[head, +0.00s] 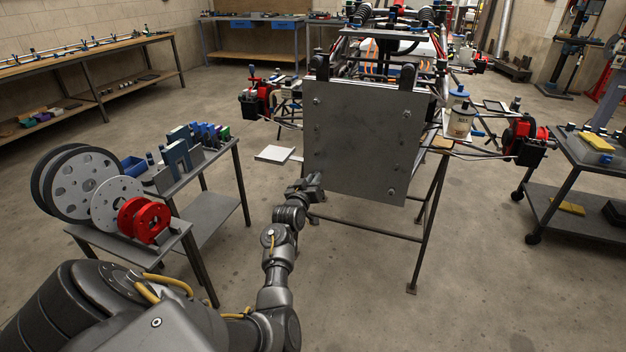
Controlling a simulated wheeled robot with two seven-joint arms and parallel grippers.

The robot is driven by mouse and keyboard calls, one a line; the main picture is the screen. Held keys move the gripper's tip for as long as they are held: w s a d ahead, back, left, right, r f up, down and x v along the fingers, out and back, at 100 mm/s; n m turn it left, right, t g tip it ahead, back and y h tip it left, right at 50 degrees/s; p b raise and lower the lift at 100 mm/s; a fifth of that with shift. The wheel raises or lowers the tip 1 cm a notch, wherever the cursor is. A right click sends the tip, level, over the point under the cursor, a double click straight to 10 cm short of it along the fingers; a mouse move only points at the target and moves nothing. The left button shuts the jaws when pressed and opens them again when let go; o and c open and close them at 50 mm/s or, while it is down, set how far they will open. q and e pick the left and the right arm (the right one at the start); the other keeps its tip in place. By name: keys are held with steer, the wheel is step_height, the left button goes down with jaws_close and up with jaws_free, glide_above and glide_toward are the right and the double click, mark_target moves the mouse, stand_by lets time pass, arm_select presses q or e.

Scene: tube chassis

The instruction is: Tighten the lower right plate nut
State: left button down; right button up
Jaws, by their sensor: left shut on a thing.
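A grey metal plate (362,145) stands upright on the front of the tube chassis. Nuts show near its corners: upper left (318,100), upper right (407,113) and lower right (391,191) in the picture. My left gripper (316,181) is at the plate's lower left corner in the picture, apart from the nut at the lower right. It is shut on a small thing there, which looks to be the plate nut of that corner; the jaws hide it. My right gripper is out of view.
The chassis rests on a dark stand (428,225). A dark cart (580,205) stands at the right. The floor in front of the plate is clear.

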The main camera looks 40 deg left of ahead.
arm_select(q)
steer(key=m+p, duration=0.3)
steer(key=m, duration=0.8)
steer(key=m+p, duration=0.3)
steer(key=m, duration=0.8)
steer(key=shift+d+f+m+p, duration=0.15)
steer(key=shift+f+m+p, duration=0.05)
steer(key=shift+m+p, duration=0.15)
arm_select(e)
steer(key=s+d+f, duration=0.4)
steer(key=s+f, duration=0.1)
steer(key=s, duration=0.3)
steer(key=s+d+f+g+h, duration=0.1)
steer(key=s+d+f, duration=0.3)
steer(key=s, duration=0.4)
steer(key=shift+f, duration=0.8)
arm_select(q)
steer(key=c, duration=1.4)
jaws_free()
steer(key=shift+r, duration=0.1)
steer(key=shift+o, duration=0.2)
steer(key=v, duration=1)
steer(key=shift+s+p, duration=0.35)
steer(key=shift+p, duration=0.1)
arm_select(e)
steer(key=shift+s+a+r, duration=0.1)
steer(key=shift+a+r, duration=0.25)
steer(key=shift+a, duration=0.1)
arm_select(q)
steer(key=shift+d, duration=0.15)
